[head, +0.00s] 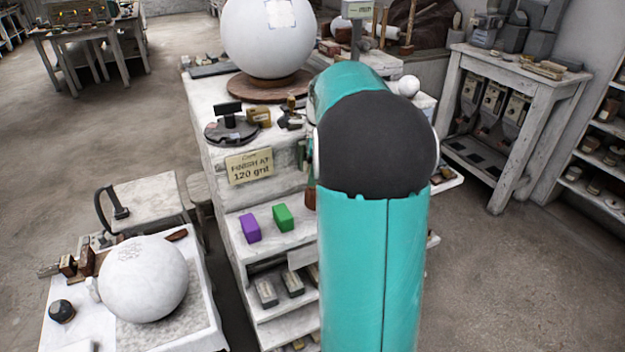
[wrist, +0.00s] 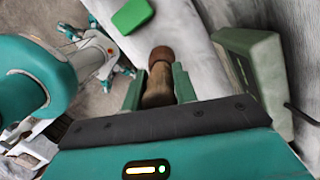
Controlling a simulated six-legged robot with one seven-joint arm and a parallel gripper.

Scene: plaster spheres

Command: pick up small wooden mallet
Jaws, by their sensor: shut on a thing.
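The small wooden mallet (wrist: 157,88) is brown, with a darker rounded end pointing away from me in the wrist view. My gripper (wrist: 160,69) is shut on it, with one green finger on each side. The mallet's near end is hidden behind the gripper body. In the head view my teal arm hides the gripper. A small brown piece shows at the arm's left edge by the shelf there, but I cannot tell whether it is the mallet.
A green block (head: 283,217) and a purple block (head: 250,228) sit on the pale shelf left of my arm. A grey-green box (wrist: 252,72) stands close right of my gripper in the wrist view. A large white sphere (head: 145,279) rests on the lower-left table. Open floor lies at right.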

